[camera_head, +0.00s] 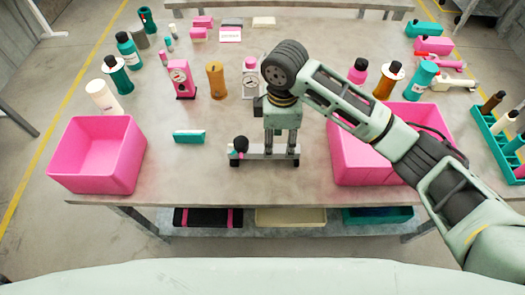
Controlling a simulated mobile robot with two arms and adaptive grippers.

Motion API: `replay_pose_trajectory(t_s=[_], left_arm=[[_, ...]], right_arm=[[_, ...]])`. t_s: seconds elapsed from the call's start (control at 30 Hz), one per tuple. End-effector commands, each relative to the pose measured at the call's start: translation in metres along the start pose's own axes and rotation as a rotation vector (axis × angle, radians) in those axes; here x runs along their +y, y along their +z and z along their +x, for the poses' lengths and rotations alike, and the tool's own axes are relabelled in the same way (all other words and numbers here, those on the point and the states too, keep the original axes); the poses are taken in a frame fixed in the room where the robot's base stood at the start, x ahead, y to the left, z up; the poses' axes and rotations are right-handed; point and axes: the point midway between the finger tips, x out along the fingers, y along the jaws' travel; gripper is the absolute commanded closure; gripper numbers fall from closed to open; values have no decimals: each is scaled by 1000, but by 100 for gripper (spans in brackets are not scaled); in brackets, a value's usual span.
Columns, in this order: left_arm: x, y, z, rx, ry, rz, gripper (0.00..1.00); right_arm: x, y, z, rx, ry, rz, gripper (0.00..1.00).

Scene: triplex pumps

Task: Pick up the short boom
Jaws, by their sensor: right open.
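A short grey bar with a dark knob and a bit of teal at its left end, which looks like the short boom (255,155), lies crosswise near the table's front edge. My right gripper (280,147) points down right over the bar, to the right of its middle. Its two fingers are apart and reach down to the bar. I cannot tell whether they touch it. The fingers and gripper body hide part of the bar. My left gripper is not in view.
A pink bin (62,178) stands at the left front. Another pink bin (345,174) stands at the right, partly under my right arm. A small teal block (189,136) lies left of the bar. Bottles and pink devices stand farther back; a teal rack (490,135) is far right.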

Motion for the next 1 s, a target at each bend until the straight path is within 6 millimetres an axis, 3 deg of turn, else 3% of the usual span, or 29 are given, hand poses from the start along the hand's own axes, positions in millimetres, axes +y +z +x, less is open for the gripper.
replay_pose_trajectory(t_s=[0.23,0.53,0.83,1.0], left_arm=[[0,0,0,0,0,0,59],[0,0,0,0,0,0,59],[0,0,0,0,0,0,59],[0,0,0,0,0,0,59]], right_arm=[[0,1,20,1,0,1,53],[2,4,61,1,0,1,53],[3,4,66,2,2,1,53],[3,3,65,2,2,1,68]])
